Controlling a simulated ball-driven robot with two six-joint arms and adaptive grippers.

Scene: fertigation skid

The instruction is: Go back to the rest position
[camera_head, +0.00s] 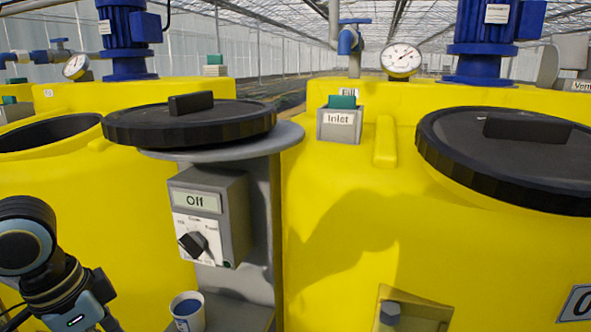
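The end of my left arm shows at the lower left. My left gripper (85,308) is partly in view there, dark and cut off by the bottom edge; its fingertips are out of the picture, so I cannot tell its opening. Nothing is seen held in it. My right gripper and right arm are not in view.
A black lid (190,123) rests on a grey round stand; the left yellow tank (75,210) has an open mouth. A control box (212,215) reads "Off", with a cup (187,312) below it. The right tank (340,215) carries its lid (510,155).

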